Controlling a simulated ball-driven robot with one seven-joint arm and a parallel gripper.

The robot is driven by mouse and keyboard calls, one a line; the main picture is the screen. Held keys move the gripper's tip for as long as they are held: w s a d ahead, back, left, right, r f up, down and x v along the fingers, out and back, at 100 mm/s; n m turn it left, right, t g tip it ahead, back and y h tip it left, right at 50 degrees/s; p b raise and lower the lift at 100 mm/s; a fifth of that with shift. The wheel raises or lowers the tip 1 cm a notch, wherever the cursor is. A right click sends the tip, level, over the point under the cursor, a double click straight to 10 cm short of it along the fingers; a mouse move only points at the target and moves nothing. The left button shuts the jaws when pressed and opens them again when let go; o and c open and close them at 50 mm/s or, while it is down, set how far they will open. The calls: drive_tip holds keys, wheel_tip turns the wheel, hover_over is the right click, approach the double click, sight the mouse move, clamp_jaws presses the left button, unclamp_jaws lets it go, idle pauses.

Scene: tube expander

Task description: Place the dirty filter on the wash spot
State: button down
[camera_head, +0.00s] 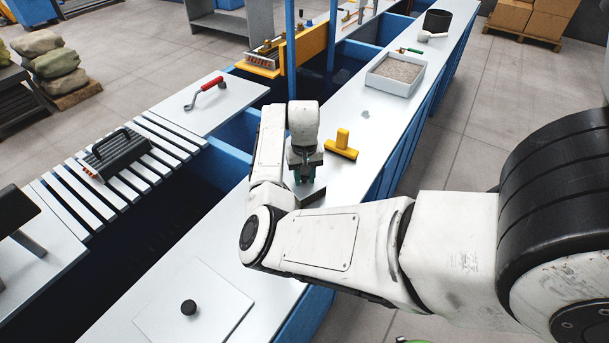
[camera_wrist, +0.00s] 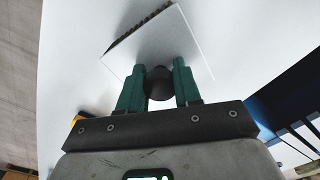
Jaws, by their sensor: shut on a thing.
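My gripper (camera_head: 305,178) is low over the long white bench, pointing down. In the wrist view its green fingers (camera_wrist: 158,84) are shut on a dark round knob (camera_wrist: 158,77). The knob belongs to a flat grey square piece (camera_wrist: 155,42) with a dark ridged edge, likely the dirty filter. In the head view this piece (camera_head: 313,192) shows only partly below my gripper. Whether it touches the bench cannot be told. No clearly marked wash spot shows; a small grey patch (camera_head: 365,114) lies farther along the bench.
Farther back stands a white tray (camera_head: 388,86) of grey grit. A white square plate with a black knob (camera_head: 188,307) lies at the near left. A dark handled block (camera_head: 116,155) sits on the slats.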

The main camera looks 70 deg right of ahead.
drive_tip(key=c, duration=0.8)
unclamp_jaws()
wheel_tip(320, 180, up, 12)
drive_tip(key=shift+r+b, duration=0.1)
drive_tip(key=shift+b, duration=0.75)
